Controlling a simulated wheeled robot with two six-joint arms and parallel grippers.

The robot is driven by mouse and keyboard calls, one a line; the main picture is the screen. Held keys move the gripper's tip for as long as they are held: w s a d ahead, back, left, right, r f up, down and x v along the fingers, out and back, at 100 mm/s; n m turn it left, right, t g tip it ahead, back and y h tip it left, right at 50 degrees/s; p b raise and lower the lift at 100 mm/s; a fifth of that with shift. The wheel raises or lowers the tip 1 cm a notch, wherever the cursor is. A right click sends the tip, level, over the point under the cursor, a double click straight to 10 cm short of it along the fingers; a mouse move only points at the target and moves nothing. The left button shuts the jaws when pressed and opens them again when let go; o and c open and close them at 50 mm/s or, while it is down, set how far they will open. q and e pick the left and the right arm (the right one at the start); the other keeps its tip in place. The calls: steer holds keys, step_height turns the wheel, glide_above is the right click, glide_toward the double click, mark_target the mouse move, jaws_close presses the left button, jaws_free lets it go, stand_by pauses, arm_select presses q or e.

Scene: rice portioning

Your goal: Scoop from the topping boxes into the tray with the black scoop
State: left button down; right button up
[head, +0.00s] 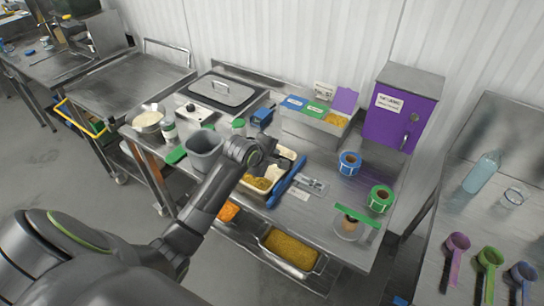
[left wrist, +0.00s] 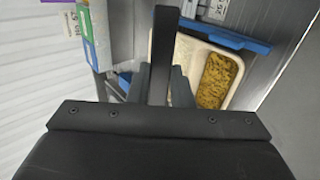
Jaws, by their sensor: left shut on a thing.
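My left gripper (head: 272,158) is above the back part of the cream tray (head: 292,157). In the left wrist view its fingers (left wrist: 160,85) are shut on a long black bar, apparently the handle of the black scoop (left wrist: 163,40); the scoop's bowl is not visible. The tray also shows in the left wrist view (left wrist: 188,58), with yellow food in one compartment. The topping boxes (head: 309,128) stand behind the tray, with blue, green and purple lids. The purple lid (head: 345,99) is raised, and yellow topping (head: 335,120) shows below it.
A blue bar (head: 287,181) lies along the tray's right side. Blue and green tape rolls (head: 381,199) stand further right, before a purple cabinet (head: 405,108). Several coloured scoops lie on the right-hand table (head: 425,265).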

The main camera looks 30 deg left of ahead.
arm_select(q)
steer(key=g, duration=0.2)
steer(key=r+g, duration=0.1)
steer(key=g, duration=0.2)
steer(key=shift+w, duration=0.1)
steer(key=shift+g, duration=0.7)
